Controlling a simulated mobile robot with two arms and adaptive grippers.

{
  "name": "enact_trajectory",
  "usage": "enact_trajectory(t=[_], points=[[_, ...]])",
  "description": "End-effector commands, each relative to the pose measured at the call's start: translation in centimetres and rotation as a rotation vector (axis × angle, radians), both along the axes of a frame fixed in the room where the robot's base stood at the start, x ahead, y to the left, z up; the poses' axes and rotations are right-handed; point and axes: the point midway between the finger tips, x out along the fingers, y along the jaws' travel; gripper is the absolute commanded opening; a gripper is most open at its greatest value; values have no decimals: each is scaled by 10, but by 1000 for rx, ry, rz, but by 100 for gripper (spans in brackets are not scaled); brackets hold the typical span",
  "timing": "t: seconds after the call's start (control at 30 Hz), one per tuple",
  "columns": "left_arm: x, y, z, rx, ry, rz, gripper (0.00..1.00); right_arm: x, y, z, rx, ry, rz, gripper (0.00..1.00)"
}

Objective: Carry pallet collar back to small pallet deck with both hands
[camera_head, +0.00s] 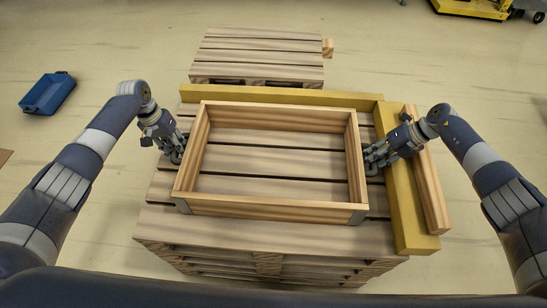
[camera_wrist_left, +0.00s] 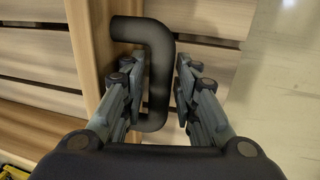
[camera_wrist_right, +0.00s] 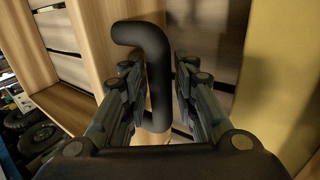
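The pallet collar (camera_head: 266,208), an open rectangular wooden frame, lies flat on the large slatted pallet stack (camera_head: 250,232) in front of me. A small pallet deck (camera_head: 258,54) stands behind it. My left gripper (camera_head: 174,146) is at the collar's left side, its fingers open around a black bent handle (camera_wrist_left: 158,70). My right gripper (camera_head: 374,155) is at the right side, its fingers open around a matching black handle (camera_wrist_right: 157,70). In both wrist views the handle lies between the fingers, with a narrow gap visible.
A yellow beam (camera_head: 290,96) runs along the stack's back edge, and another yellow beam (camera_head: 402,200) along its right edge. A wooden board (camera_head: 428,185) lies beside the right beam. A blue bin (camera_head: 47,93) is on the floor at left, yellow equipment (camera_head: 475,7) far right.

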Motion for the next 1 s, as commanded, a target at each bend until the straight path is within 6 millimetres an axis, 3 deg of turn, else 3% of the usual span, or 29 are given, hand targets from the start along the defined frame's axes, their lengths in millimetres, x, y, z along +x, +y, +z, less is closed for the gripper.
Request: enact_trajectory(t=[0.17, 0.3, 1.0], points=[[0, 0, 0, 0, 0, 0, 28, 0, 0, 0, 0, 0, 0, 27], [0, 0, 0, 0, 0, 0, 1, 0, 0, 0, 0, 0, 0, 0], [2, 0, 9, -1, -5, 1, 0, 2, 0, 9, 2, -4, -1, 0]])
